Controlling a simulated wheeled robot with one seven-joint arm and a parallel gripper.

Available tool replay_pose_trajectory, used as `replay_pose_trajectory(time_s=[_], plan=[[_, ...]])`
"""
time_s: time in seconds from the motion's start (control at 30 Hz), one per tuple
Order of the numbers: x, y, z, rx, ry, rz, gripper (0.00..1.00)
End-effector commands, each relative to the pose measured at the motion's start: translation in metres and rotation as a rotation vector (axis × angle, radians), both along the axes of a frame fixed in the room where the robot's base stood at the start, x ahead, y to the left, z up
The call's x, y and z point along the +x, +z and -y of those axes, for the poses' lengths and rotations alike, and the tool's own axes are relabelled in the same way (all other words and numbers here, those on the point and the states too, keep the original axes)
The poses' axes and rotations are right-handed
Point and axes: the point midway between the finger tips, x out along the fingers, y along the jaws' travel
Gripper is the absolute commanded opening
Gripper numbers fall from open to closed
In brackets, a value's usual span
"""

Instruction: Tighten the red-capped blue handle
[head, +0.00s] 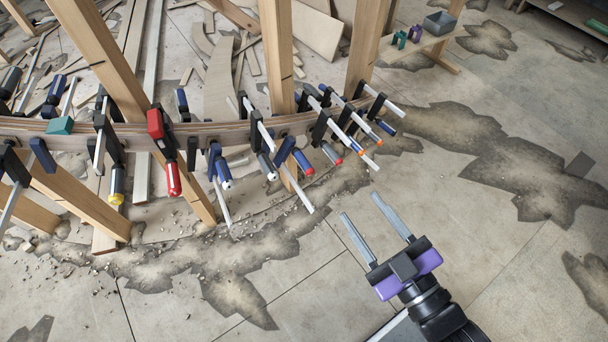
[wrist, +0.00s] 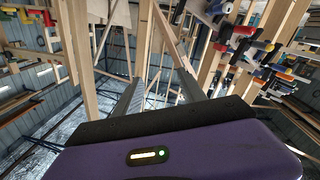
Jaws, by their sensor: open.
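The blue handle with a red cap (head: 285,151) belongs to a clamp on the curved wooden stringer (head: 340,112), near the middle of the head view. It slants down to the right and its red end faces the floor. My gripper (head: 359,204) is below and right of it, clearly apart, with its two long grey fingers spread and nothing between them. In the wrist view my gripper (wrist: 160,85) shows its fingers reaching up past the purple body. Several coloured clamp handles crowd the upper right there; I cannot tell which one is the blue red-capped handle.
Close neighbours include a blue handle with a white end (head: 219,166) and clamps with orange-red ends (head: 360,149). A red clamp (head: 162,150) is farther left. Wooden posts (head: 278,50) stand behind the stringer. The floor right of my gripper is clear.

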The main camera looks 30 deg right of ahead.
Motion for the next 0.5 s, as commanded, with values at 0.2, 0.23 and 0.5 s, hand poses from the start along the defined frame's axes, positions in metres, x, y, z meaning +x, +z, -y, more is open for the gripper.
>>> replay_pose_trajectory(time_s=[0.2,0.23,0.5], plan=[[0.062,-0.075,0.023,-0.426,-0.038,0.069,0.48],[0.071,-0.083,0.026,-0.494,-0.045,0.074,0.48],[0.157,-0.159,0.060,-1.223,-0.114,0.065,0.48]])
